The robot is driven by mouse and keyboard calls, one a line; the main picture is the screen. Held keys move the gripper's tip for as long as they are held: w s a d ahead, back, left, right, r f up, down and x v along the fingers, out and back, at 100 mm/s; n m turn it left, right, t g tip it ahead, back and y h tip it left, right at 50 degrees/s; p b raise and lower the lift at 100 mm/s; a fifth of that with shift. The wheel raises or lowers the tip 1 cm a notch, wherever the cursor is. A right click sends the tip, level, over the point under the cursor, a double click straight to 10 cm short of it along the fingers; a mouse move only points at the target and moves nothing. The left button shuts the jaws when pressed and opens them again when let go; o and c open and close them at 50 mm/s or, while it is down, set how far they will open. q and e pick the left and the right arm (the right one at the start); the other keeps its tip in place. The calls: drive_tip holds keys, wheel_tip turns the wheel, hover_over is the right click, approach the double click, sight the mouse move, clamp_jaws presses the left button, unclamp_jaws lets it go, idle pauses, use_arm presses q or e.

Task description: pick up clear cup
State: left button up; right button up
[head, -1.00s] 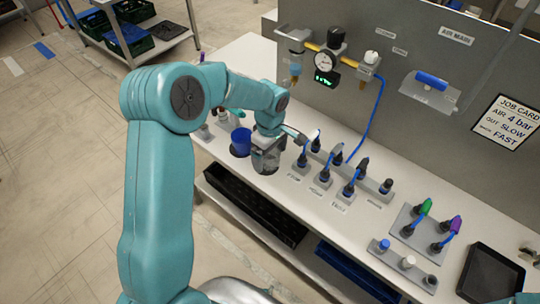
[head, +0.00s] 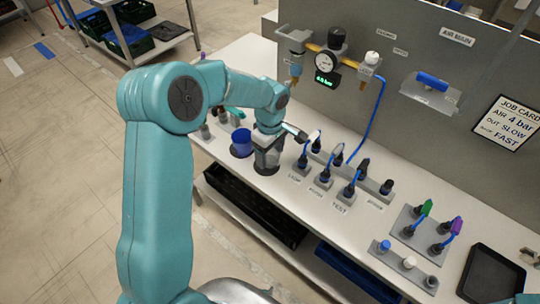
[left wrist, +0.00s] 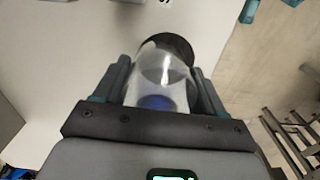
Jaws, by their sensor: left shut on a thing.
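The clear cup (left wrist: 160,75) is between the two fingers of my left gripper (left wrist: 160,90) in the left wrist view. The fingers are shut on its sides. A dark round shape shows at the cup's far end, and a blue patch shows through its near part. In the head view my left gripper (head: 268,148) points down at the bench, with the cup mostly hidden in its fingers. I cannot tell whether the cup touches the bench top. My right gripper is not in view.
A blue cup (head: 241,137) stands close to the left of my gripper. Plugs with blue hoses (head: 304,152) stand in a row to the right. A black tray (head: 490,275) lies at the bench's right end. A grey panel with a gauge (head: 326,62) rises behind.

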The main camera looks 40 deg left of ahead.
use_arm(q)
wheel_tip(320, 180, up, 18)
drive_tip(key=r, duration=0.1)
drive_tip(key=s+d+f+m, duration=0.1)
drive_tip(key=d+f+m, duration=0.2)
drive_tip(key=f+m, duration=0.2)
drive_tip(key=s+d+f+m, duration=0.1)
drive_tip(key=d+f+m, duration=0.3)
drive_tip(key=f+m, duration=0.1)
drive_tip(key=s+d+f+m, duration=0.1)
drive_tip(key=d+f+m, duration=0.3)
drive_tip(key=f+m, duration=0.1)
drive_tip(key=shift+s, duration=0.35)
drive_tip(key=shift+w+d+m, duration=0.1)
drive_tip(key=shift+w+m, duration=0.2)
drive_tip(key=shift+m, duration=0.6)
drive_tip(key=shift+s, duration=0.1)
